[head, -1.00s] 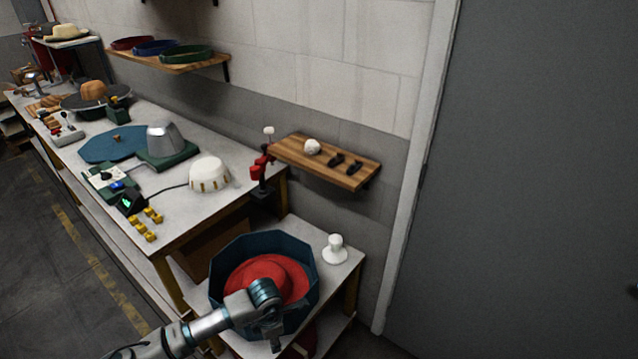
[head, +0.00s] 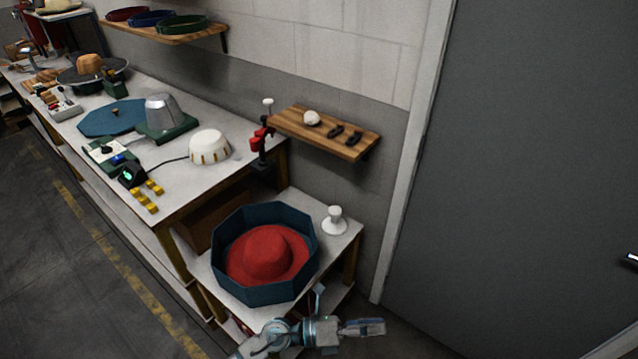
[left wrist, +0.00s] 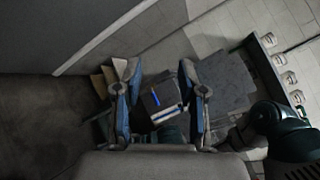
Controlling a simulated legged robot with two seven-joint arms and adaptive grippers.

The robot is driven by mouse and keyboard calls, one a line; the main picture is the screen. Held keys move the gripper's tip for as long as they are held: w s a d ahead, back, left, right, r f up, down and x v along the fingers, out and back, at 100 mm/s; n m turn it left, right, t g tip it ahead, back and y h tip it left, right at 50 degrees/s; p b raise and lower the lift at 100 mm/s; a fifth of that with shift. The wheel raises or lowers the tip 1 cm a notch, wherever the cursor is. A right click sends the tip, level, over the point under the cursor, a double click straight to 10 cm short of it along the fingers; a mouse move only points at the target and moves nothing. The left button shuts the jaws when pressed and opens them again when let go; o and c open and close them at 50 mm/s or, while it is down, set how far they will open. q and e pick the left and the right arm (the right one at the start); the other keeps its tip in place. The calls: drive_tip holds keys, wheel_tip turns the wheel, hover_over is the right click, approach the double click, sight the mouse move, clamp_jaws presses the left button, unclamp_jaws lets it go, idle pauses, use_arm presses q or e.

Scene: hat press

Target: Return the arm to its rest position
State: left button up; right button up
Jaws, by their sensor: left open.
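My left gripper (head: 372,327) is at the bottom of the head view, below and to the right of the blue octagonal box, apart from it. In the left wrist view its two fingers (left wrist: 157,68) stand apart with nothing held between them. A red hat (head: 262,258) lies in the blue octagonal box (head: 232,291) on the small low table. The arm no longer covers the hat. My right gripper is not in view.
A white knob-topped stand (head: 334,221) is on the low table (head: 348,240) beside the box. The long workbench (head: 190,205) runs to the left. A wooden wall shelf (head: 322,133) hangs above. A grey door (head: 530,160) is at right.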

use_arm(q)
drive_tip(key=w+a+n+t+y, duration=0.45)
drive_tip(key=a+n+t, duration=0.35)
drive_tip(key=n, duration=0.4)
drive_tip(key=w+a+n+t+y, duration=0.45)
drive_tip(key=a+n+t, duration=0.25)
drive_tip(key=n+t, duration=0.45)
drive_tip(key=s+a+f+n+g+y, duration=0.3)
drive_tip(key=a+f+n+y, duration=0.2)
drive_tip(key=a+f+n, duration=0.15)
drive_tip(key=s+a+f+n+g+y, duration=0.35)
drive_tip(key=a+f+n+y, duration=0.2)
drive_tip(key=f, duration=0.25)
drive_tip(key=s+a+f+n+g, duration=0.25)
drive_tip(key=s+f+g, duration=0.4)
drive_tip(key=s, duration=0.45)
drive_tip(key=s+a+f+n+g, duration=0.2)
drive_tip(key=s+a+f+g, duration=0.4)
drive_tip(key=s, duration=0.6)
wheel_tip(320, 180, down, 22)
drive_tip(key=s+d+p, duration=0.2)
drive_tip(key=p, duration=0.5)
drive_tip(key=shift+s+d+r, duration=0.15)
drive_tip(key=shift+s, duration=0.25)
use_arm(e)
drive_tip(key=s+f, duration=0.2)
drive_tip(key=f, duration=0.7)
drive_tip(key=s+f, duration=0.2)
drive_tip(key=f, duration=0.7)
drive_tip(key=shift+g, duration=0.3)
